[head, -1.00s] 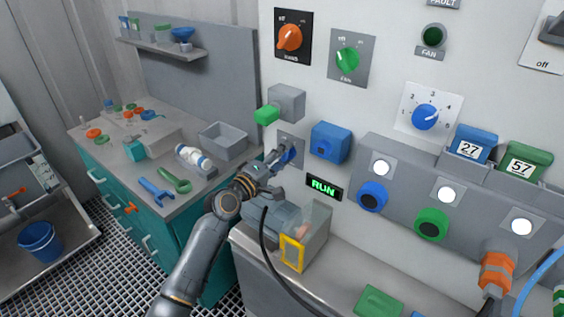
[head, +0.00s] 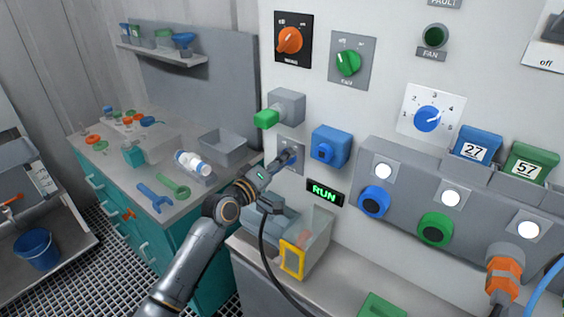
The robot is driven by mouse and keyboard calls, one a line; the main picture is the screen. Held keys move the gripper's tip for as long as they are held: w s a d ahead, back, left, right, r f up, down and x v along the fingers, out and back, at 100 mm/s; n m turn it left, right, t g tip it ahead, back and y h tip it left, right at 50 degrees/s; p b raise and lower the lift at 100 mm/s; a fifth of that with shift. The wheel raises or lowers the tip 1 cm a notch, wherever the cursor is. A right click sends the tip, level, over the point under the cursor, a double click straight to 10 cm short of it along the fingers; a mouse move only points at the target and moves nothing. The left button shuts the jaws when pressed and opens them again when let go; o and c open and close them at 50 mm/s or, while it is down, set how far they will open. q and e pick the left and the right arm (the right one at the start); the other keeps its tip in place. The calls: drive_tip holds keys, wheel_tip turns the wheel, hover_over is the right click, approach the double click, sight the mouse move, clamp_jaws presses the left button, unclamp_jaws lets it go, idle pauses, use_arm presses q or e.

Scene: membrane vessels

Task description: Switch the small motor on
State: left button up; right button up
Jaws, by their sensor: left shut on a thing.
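My left gripper (head: 287,157) is at a small grey plate (head: 299,149) low on the white wall panel. Its fingers are shut on a small blue knob that they almost fully hide, so I cannot tell its exact position. To the lower right of the plate, a dark sign (head: 325,192) shows RUN in lit green letters. Below it, a grey motor-like unit (head: 263,219) sits on the bench beside a clear box with a yellow frame (head: 292,259). My right gripper is not in view.
A green-handled grey block (head: 287,105) sits just above the gripper, and a blue box (head: 330,146) to its right. Orange (head: 290,40) and green (head: 348,63) rotary switches are higher up. A black cable (head: 265,255) hangs down past the bench. A tool-covered worktop (head: 135,185) lies left.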

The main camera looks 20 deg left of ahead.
use_arm(q)
drive_tip(key=o, duration=1.1)
drive_tip(key=shift+o, duration=0.2)
drive_tip(key=v, duration=1.2)
